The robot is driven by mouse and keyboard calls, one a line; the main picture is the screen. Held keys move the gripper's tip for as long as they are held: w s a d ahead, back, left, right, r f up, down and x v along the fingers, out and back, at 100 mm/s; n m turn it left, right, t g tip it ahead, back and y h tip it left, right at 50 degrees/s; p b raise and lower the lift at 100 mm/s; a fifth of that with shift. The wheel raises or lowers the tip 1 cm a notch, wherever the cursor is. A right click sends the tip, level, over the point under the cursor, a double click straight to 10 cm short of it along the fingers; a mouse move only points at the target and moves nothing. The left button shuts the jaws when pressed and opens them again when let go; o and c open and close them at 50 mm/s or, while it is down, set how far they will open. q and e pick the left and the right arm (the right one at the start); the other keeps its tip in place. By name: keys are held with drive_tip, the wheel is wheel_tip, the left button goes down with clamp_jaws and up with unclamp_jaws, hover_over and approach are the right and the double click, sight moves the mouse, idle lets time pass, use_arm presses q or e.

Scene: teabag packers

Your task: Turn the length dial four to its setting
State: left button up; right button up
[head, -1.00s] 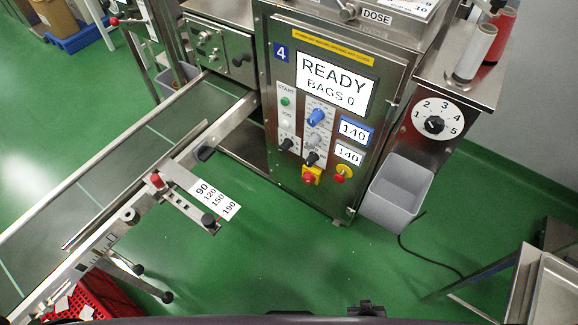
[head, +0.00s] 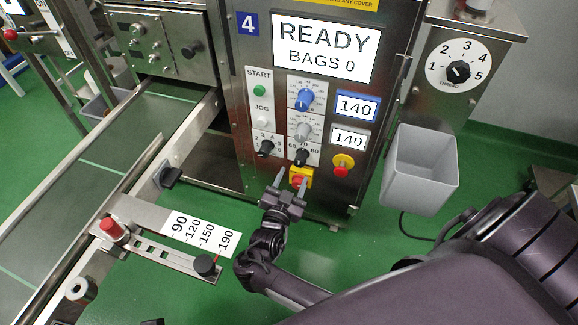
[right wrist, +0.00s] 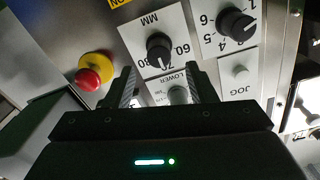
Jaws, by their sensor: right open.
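The black dial marked 60, 70 and 80 (head: 301,156) is low on the front panel of machine 4 (head: 247,23). In the right wrist view this dial (right wrist: 158,48) shows an MM label, and its exact setting is hard to read. My right gripper (head: 284,181) is open and empty, just below the dial in the head view. In the right wrist view its two fingers (right wrist: 167,88) stand apart in front of the panel, over the grey LOWER knob (right wrist: 178,95). I see no contact with the dial. My left gripper is not in view.
Close to the dial are a 1-to-6 knob (head: 265,148), a blue knob (head: 305,99) and a red stop button on yellow (head: 343,164). A grey bin (head: 420,170) hangs at right; the conveyor (head: 95,170) is at left.

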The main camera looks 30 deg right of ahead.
sight(298, 165)
drive_tip(key=x, duration=0.6)
drive_tip(key=shift+d, duration=0.1)
drive_tip(key=shift+c, duration=0.3)
drive_tip(key=c, duration=0.9)
